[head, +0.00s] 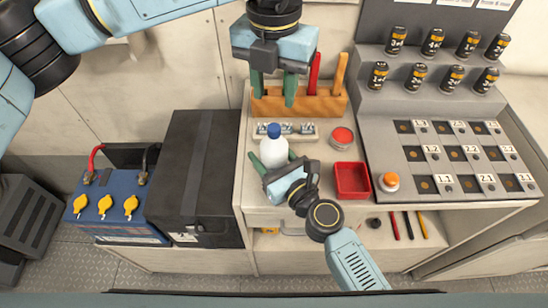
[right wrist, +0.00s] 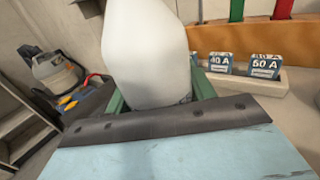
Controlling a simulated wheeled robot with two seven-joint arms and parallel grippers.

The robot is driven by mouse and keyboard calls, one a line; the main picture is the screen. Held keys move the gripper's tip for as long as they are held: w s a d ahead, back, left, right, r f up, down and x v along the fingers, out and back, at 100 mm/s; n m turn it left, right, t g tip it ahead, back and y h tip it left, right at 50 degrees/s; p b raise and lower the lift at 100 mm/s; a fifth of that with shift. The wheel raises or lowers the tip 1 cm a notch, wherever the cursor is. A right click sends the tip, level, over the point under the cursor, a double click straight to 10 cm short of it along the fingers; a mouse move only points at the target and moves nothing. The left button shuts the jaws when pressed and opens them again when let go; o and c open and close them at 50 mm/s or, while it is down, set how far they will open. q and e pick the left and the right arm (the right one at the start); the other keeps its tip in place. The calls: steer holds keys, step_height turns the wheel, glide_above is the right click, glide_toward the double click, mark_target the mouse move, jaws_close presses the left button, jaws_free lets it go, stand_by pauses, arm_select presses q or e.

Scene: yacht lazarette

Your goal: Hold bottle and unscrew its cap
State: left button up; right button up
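The white bottle (head: 274,152) stands upright on the counter with its blue cap (head: 273,130) on top. My right gripper (head: 275,160) reaches it from the front, with a green finger against each side of the bottle. In the right wrist view the white bottle (right wrist: 148,50) fills the space between the green fingers; its cap is out of that view. My left gripper (head: 274,92) points down behind the bottle, over the wooden rack. Its two green fingers are apart with nothing between them.
The orange wooden rack (head: 305,107) holds red and orange-handled tools. Fuses (head: 286,130) sit on a strip behind the bottle. A black box (head: 195,170) is at left.

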mark_target(274, 127)
jaws_close()
arm_select(q)
steer(key=m, duration=0.4)
steer(key=shift+m, duration=0.4)
steer(key=m, duration=0.5)
steer(key=shift+m, duration=0.3)
steer(key=m, duration=0.3)
steer(key=shift+m, duration=0.3)
steer(key=m, duration=1.6)
steer(key=shift+m, duration=0.3)
steer(key=m, duration=0.9)
steer(key=shift+f+m, duration=0.4)
steer(key=shift+f, duration=0.1)
step_height(274, 127, down, 7)
